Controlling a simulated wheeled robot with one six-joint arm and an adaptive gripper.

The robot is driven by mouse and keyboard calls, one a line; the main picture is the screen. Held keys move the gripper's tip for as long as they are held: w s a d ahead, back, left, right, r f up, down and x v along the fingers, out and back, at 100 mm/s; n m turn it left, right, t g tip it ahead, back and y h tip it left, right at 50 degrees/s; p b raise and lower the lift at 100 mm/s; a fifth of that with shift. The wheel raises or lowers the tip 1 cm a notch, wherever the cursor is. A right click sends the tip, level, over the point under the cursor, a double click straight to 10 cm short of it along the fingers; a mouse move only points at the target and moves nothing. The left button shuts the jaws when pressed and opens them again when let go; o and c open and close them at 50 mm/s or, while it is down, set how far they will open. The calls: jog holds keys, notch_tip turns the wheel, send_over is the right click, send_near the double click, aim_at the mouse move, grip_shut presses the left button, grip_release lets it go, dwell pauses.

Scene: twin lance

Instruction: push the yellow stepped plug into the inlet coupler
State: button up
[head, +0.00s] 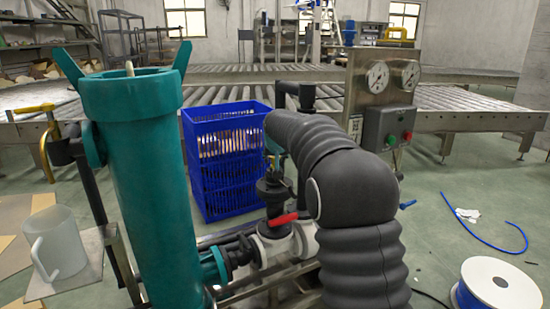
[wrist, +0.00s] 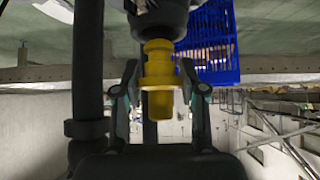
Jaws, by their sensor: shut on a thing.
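The yellow stepped plug (wrist: 159,75) stands between the two fingers of my gripper (wrist: 159,68) in the wrist view, and my gripper is shut on it. The plug's upper end in that view meets a dark round fitting (wrist: 160,20), which looks like the inlet coupler. The plug looks roughly in line with this fitting. I cannot tell whether its tip is inside the mouth or only against it. In the head view my dark ribbed arm hides my gripper and the plug.
A tall teal housing (head: 146,180) stands at the left. A red-handled valve (head: 283,220) sits on pipework beside my arm. A blue crate (head: 215,195) stands behind, also in the wrist view. A gauge panel (head: 380,90) rises at the right. A white spool (head: 497,287) lies front right.

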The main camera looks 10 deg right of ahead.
jog(key=shift+f+b, duration=0.8)
jog(key=shift+f, duration=0.4)
jog(key=o, duration=1)
jog(key=shift+f, duration=0.1)
jog(key=v, duration=1.2)
